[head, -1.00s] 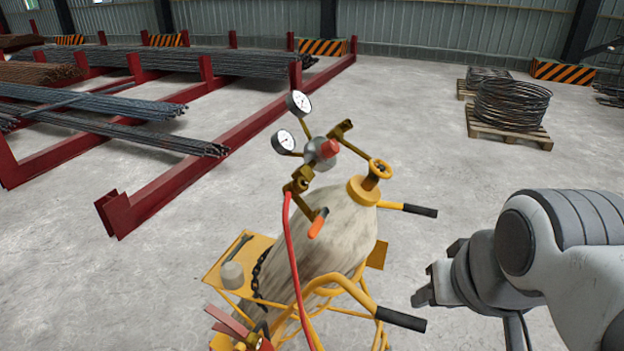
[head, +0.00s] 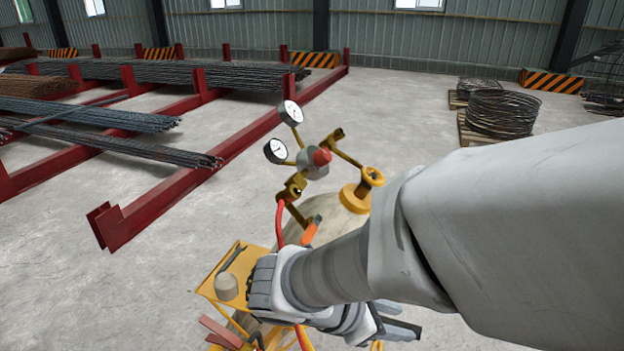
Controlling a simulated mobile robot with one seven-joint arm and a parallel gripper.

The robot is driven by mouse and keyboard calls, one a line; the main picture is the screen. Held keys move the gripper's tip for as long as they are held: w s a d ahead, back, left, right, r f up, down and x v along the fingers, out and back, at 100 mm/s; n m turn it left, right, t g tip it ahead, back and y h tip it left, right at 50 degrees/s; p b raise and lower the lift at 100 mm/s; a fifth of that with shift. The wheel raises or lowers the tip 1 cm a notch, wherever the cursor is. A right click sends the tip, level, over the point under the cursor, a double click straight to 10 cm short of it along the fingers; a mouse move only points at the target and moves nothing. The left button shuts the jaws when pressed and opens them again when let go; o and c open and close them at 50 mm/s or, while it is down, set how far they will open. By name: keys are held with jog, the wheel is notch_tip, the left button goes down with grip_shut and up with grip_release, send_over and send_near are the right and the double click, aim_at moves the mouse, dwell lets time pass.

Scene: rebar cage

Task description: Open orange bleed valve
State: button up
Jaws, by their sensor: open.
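My arm crosses from the right and covers much of the cylinder (head: 340,213). My gripper (head: 396,316) is folded back under the wrist, low in the view, below and right of the lever. It is open and appears empty; its fingers are partly hidden and overlap the cart's handle area. No contact with the lever is visible.
Two gauges (head: 276,150) and the yellow cylinder valve (head: 362,190) stand close above the arm. The yellow cart shelf (head: 219,280) holds a wrench and a pale cup. A red rebar rack (head: 170,205) is behind on the left; wire coils (head: 503,107) lie on pallets at back right.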

jog(key=w+a+n+t+h, duration=0.2)
jog(key=w+a+n+t, duration=0.1)
jog(key=a+n+t, duration=0.5)
jog(key=n+t+y, duration=0.5)
jog(key=n, duration=0.7)
send_near(307, 230)
jog(key=x, duration=0.9)
jog(key=shift+w+d+f, duration=0.25)
jog(key=shift+w+f, duration=0.05)
grip_shut()
